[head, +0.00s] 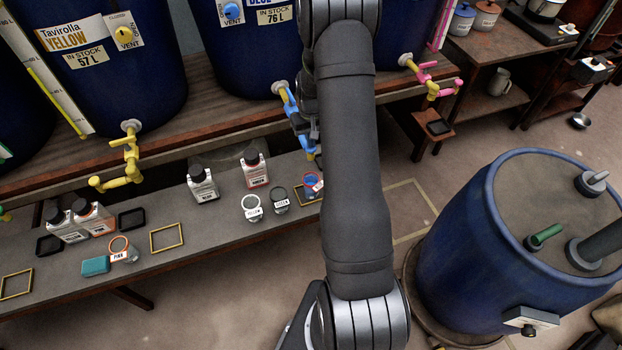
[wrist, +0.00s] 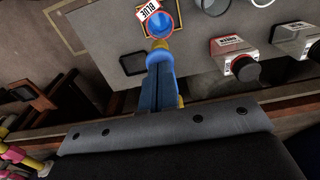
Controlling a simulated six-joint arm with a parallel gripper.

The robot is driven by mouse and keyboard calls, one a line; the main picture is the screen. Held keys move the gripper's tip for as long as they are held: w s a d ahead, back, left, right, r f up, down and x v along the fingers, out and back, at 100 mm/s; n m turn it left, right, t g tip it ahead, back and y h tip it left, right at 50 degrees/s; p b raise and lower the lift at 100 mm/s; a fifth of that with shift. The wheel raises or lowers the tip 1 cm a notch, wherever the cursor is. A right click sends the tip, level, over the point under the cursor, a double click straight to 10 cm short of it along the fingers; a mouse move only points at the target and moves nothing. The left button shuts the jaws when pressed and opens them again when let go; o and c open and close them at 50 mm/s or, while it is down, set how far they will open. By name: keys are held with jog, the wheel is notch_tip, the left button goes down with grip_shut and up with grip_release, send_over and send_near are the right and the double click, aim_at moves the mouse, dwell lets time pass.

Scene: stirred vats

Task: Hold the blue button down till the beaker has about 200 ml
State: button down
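The blue-handled tap (head: 290,104) juts from the blue vat (head: 228,48), partly hidden by my arm. It also shows in the wrist view (wrist: 151,88). I cannot make out a separate button on it. My gripper (head: 303,127) is at this tap, its fingers together with nothing visible between them; in the wrist view my gripper (wrist: 163,72) overlaps the tap, and contact is unclear. The beaker tagged BLUE (head: 311,182) stands below the tap by a gold frame. In the wrist view the beaker (wrist: 160,25) shows blue inside; its level is not readable.
A yellow tap (head: 129,160) is at left and a pink tap (head: 432,80) at right. Bottles (head: 203,183), a white-rimmed beaker (head: 252,206) and a green-tagged beaker (head: 279,200) stand on the grey bench. A large blue drum (head: 465,245) stands at right.

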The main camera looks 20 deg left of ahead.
jog(key=shift+f, duration=0.75)
dwell(2.8)
notch_tip(320, 180, up, 8)
dwell(0.3)
dwell(0.9)
jog(key=shift+f, duration=2.7)
